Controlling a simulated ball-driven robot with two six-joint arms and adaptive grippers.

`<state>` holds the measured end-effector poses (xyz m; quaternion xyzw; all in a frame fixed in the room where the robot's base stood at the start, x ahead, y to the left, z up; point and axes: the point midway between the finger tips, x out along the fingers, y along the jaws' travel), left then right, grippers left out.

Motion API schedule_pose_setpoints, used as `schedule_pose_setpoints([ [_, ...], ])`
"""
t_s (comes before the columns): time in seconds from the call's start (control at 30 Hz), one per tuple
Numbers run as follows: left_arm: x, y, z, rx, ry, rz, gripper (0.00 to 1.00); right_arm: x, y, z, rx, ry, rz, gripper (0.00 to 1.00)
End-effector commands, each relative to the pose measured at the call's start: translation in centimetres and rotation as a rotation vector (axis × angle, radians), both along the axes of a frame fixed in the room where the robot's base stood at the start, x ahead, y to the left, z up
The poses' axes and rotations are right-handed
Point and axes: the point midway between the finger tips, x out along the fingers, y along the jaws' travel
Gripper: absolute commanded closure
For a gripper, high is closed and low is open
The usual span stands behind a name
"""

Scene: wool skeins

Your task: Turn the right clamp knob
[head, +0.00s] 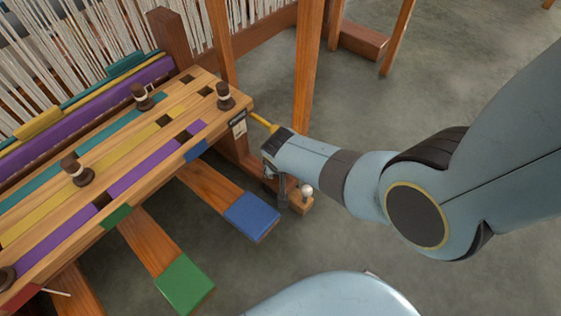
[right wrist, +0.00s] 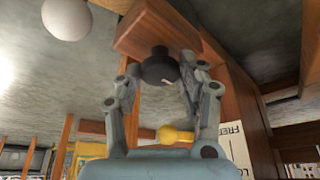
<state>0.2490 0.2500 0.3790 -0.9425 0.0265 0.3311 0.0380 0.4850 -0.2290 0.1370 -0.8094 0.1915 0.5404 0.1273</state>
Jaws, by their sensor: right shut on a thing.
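In the right wrist view, a dark round clamp knob (right wrist: 160,66) with a small pale mark sits on the face of a wooden block (right wrist: 155,36). My right gripper (right wrist: 160,80) has its two fingers on either side of the knob and is shut on it. In the head view, my right gripper (head: 280,190) points down beside the wooden block (head: 300,205), at the right end of the loom. The knob cannot be made out clearly there. My left gripper is not in view.
A white ball (head: 305,191) stands by the block, close to my gripper; it also shows in the right wrist view (right wrist: 67,18). A yellow handle (head: 262,121) juts from the loom above my wrist. Blue (head: 252,216) and green (head: 185,286) pedals lie left. Floor is clear right.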

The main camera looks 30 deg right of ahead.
Motion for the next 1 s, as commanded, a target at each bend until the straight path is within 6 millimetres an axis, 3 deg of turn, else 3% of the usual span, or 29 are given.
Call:
schedule_pose_setpoints([
  [0.3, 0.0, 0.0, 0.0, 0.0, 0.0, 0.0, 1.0, -0.1, 0.1, -0.1, 0.003, 0.003, -0.003, 0.93],
  [0.33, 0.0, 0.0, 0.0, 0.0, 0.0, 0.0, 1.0, -0.1, 0.1, -0.1, 0.003, 0.003, -0.003, 0.58],
  [0.5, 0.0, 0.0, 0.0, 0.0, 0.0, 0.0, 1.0, -0.1, 0.1, -0.1, 0.002, 0.002, -0.002, 0.38],
  [0.83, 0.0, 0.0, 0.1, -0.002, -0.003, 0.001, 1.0, -0.1, 0.1, 0.2, 0.002, 0.0, -0.001, 0.38],
  [1.0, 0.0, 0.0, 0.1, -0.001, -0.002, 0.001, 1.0, -0.7, 0.4, 1.5, 0.002, 0.0, -0.002, 0.38],
])
